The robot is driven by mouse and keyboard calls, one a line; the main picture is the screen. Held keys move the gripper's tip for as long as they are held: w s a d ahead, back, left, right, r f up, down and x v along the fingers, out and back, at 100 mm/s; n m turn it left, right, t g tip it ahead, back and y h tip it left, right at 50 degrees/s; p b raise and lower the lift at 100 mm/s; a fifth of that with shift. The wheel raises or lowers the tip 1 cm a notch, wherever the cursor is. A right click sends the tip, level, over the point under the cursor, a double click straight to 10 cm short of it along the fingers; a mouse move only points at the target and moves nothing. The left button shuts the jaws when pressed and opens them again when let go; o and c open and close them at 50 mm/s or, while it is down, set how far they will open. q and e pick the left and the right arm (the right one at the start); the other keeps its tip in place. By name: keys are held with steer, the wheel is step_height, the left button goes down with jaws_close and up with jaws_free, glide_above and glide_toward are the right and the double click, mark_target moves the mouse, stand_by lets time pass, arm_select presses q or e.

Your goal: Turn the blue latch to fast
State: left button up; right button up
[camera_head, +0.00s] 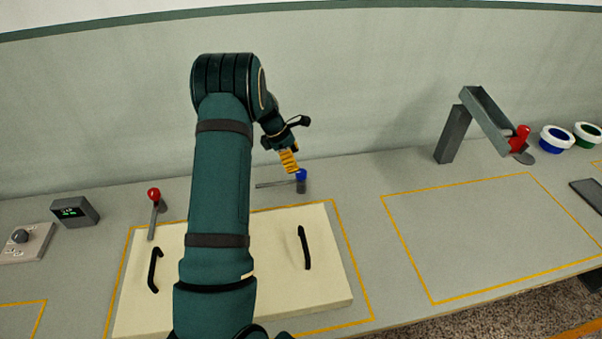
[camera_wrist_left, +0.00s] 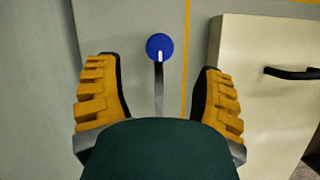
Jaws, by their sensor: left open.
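The blue latch (camera_head: 301,175) stands behind the right half of a cream board (camera_head: 275,225). In the head view its grey lever points left, roughly along the board's back edge. In the left wrist view the blue latch (camera_wrist_left: 160,46) shows as a round blue cap with a white mark, its grey lever running down between my fingers. My left gripper (camera_head: 288,160) is open, with yellow fingers just above and left of the blue knob. In the wrist view the left gripper (camera_wrist_left: 160,78) has one finger either side of the lever, apart from it. My right gripper is not in view.
A red-knobbed latch (camera_head: 153,195) stands at the board's back left, lever pointing toward the front. The board has two black handles (camera_head: 305,248). A dial box (camera_head: 25,240) and green display (camera_head: 75,211) lie left. A grey chute (camera_head: 485,115) and cups (camera_head: 556,139) stand right.

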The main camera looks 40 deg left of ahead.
mark_target(301, 171)
arm_select(q)
steer(key=x, duration=0.6)
steer(key=shift+w+d+f, duration=0.1)
steer(key=shift+d+f, duration=0.05)
steer(key=shift+f, duration=0.15)
jaws_close()
